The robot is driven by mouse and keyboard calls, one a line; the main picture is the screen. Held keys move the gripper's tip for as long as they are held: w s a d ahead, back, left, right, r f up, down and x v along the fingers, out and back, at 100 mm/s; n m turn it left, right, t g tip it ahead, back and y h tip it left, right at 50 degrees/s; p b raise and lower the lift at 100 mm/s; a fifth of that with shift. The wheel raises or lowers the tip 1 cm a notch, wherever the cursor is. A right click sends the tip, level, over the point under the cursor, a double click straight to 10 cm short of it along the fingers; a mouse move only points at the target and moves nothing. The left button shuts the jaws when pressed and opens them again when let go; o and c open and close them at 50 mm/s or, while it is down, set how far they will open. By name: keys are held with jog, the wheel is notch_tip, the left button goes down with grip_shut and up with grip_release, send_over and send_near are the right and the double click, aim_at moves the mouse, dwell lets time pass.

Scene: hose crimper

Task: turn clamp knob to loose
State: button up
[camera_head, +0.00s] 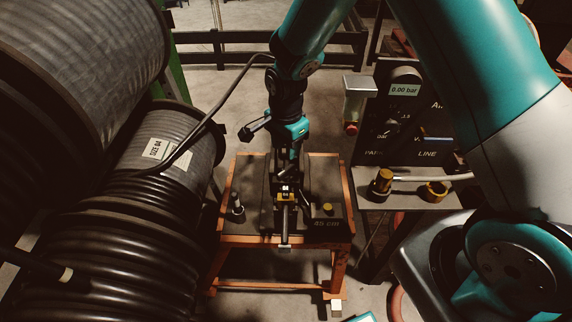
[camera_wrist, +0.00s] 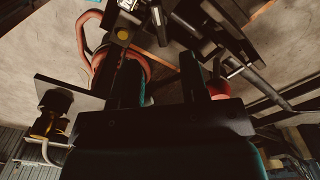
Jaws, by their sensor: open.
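A dark bench fixture (camera_head: 264,196) sits on the orange-framed table, with a small yellow block (camera_head: 285,196) at its middle and a rod (camera_head: 285,222) running toward the front. A round yellow knob (camera_head: 328,208) is on its right side, above the "45 cm" marking; a yellow disc (camera_wrist: 122,34) shows at the top of the wrist view. I cannot tell which part is the clamp knob. My gripper (camera_wrist: 160,68) is open, its two dark fingers apart with nothing seen between them. In the head view my gripper (camera_head: 288,165) hangs over the back of the fixture, its tips hard to make out.
Large hose reels (camera_head: 160,150) fill the left side, and a dark hose (camera_head: 212,110) arches toward my arm. A control panel (camera_head: 405,120) reading 0.00 bar stands at right, with brass-coloured fittings (camera_head: 383,182) on a shelf. An upright post (camera_head: 237,204) stands at the table's left.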

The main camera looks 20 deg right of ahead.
aim_at(286, 169)
notch_tip(286, 169, down, 8)
jog(key=shift+f+p, duration=0.2)
jog(key=shift+p, duration=0.4)
jog(key=shift+c, duration=0.2)
grip_shut()
